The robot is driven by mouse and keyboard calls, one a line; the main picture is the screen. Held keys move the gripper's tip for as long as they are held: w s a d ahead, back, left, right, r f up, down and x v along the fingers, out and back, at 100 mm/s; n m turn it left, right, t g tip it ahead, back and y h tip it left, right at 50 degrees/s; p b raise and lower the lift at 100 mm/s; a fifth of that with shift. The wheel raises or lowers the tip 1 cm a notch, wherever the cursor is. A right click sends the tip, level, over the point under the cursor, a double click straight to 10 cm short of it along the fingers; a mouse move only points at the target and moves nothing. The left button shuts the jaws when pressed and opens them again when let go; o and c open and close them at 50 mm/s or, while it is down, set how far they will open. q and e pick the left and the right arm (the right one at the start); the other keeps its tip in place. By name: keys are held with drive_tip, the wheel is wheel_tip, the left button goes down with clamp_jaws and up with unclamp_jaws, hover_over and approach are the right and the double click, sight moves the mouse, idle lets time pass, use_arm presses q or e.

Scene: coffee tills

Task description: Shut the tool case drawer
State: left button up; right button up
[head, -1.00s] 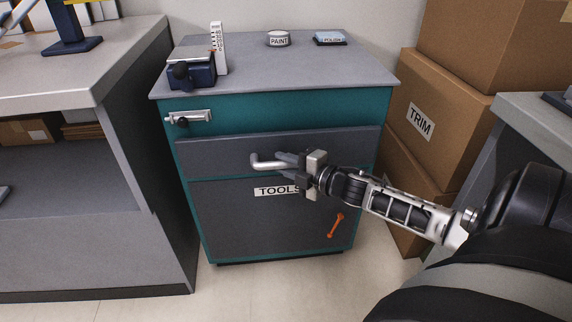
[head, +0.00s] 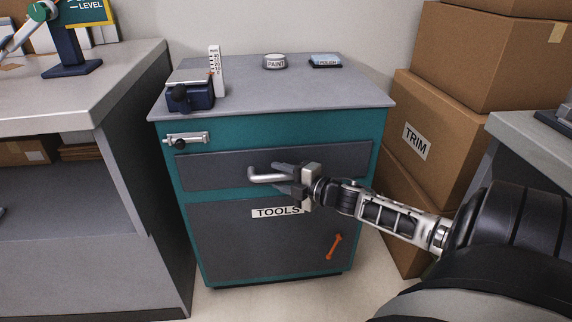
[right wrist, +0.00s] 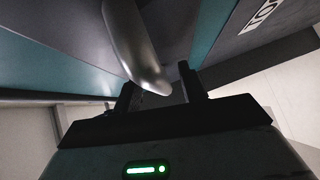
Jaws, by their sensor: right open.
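The teal and grey tool case (head: 262,128) stands ahead in the head view. Its grey drawer front (head: 222,171) sits above the lower door marked TOOLS (head: 230,242). A teal strip shows between drawer and door, and the drawer looks flush or nearly so. The silver bar handle (head: 262,178) is on the drawer front. My right gripper (head: 280,178) is open, with its fingers above and below the handle's right part; firm contact cannot be told. In the right wrist view the handle (right wrist: 138,50) reaches down to the open fingers (right wrist: 158,92). My left gripper is not in view.
A latch (head: 186,138) is above the drawer. A grey bench (head: 90,80) is left; cardboard boxes (head: 440,110) are right.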

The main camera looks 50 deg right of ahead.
use_arm(q)
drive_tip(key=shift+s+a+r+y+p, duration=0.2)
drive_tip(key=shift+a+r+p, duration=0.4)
drive_tip(key=shift+p, duration=0.5)
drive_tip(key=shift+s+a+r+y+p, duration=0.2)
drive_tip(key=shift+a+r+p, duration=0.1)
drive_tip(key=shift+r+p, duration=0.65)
use_arm(e)
drive_tip(key=s+d+r, duration=0.1)
drive_tip(key=s+r, duration=0.1)
drive_tip(key=s, duration=1.3)
drive_tip(key=shift+s+d+r, duration=0.15)
drive_tip(key=shift+s+d, duration=0.2)
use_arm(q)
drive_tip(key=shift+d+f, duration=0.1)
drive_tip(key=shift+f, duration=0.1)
